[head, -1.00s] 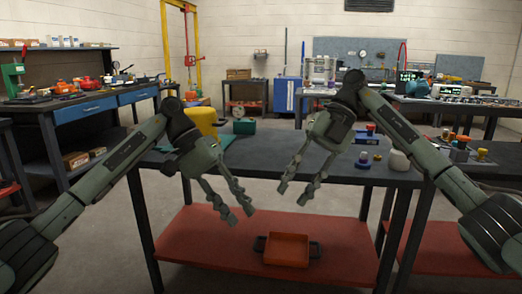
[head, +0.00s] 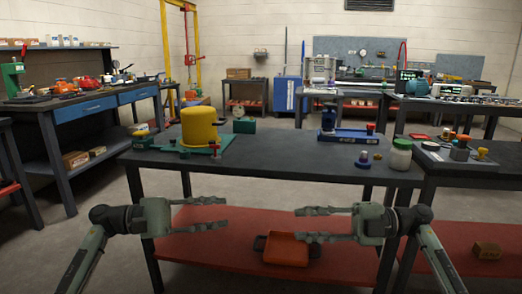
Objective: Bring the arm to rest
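My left gripper (head: 226,214) is in front of the near table, below the level of its top. Its fingers point right, stand apart and hold nothing. My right gripper (head: 297,224) is at about the same height, its fingers pointing left toward the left gripper. They are also apart and empty. A gap lies between the two grippers. The dark table (head: 270,160) behind them carries a yellow cylinder (head: 199,127) on a green base (head: 222,141) at its left. A blue device (head: 345,135) stands at its back right.
A jar with a green lid (head: 400,154) and small parts (head: 363,159) sit at the table's right end. The red lower shelf (head: 205,245) holds an orange tray (head: 287,249). A second table (head: 470,165) adjoins at right. The middle of the tabletop is clear.

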